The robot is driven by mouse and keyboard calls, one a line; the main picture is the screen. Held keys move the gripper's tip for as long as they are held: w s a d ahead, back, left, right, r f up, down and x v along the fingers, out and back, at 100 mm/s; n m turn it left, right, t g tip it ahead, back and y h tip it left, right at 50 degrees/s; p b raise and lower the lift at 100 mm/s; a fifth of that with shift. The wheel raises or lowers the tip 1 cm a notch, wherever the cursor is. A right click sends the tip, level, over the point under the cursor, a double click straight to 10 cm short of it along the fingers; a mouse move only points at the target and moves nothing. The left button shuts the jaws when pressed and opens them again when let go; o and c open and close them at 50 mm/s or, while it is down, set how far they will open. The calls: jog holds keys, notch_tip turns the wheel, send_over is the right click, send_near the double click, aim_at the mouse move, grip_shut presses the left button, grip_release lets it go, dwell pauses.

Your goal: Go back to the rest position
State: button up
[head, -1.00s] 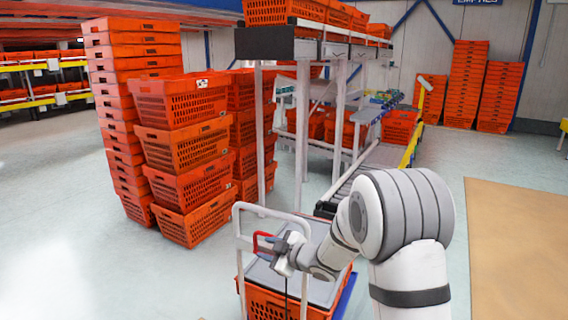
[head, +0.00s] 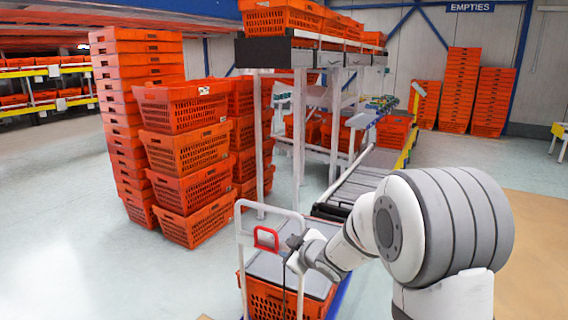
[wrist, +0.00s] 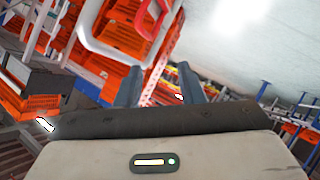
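My gripper (head: 291,243) is at the end of my bent white and grey arm, low in the middle of the head view. It is beside the white frame of a cart (head: 240,240), just right of a red loop handle (head: 266,238). In the wrist view my two dark fingers (wrist: 159,78) stand apart with nothing between them. The red loop and the white frame show beyond them at the top of the wrist view. Whether my gripper touches the frame is unclear.
An orange tote with a grey cover (head: 285,299) sits on the cart below my gripper. Tall stacks of orange totes (head: 185,155) stand to the left. A roller conveyor (head: 352,188) runs behind my arm. The floor (head: 75,230) at left is clear.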

jog(key=s+d+r+m+g+h+p, duration=0.1)
jog(key=s+d+r+m+h+p, duration=0.1)
jog(key=s+d+r+m+h, duration=0.3)
jog(key=s+d+r+m+g+h+p, duration=0.1)
jog(key=s+d+r+m+h+p, duration=0.15)
jog(key=s+d, duration=0.45)
jog(key=s+r+m+g+p, duration=0.1)
jog(key=s+m+g, duration=0.1)
jog(key=s, duration=0.9)
jog(key=s+d+r+m+g+y+p, duration=0.1)
jog(key=s+r+m+g+p, duration=0.1)
jog(key=s, duration=0.9)
jog(key=shift+s+d+m+g, duration=0.2)
jog(key=shift+m+g, duration=0.55)
jog(key=shift+g, duration=0.45)
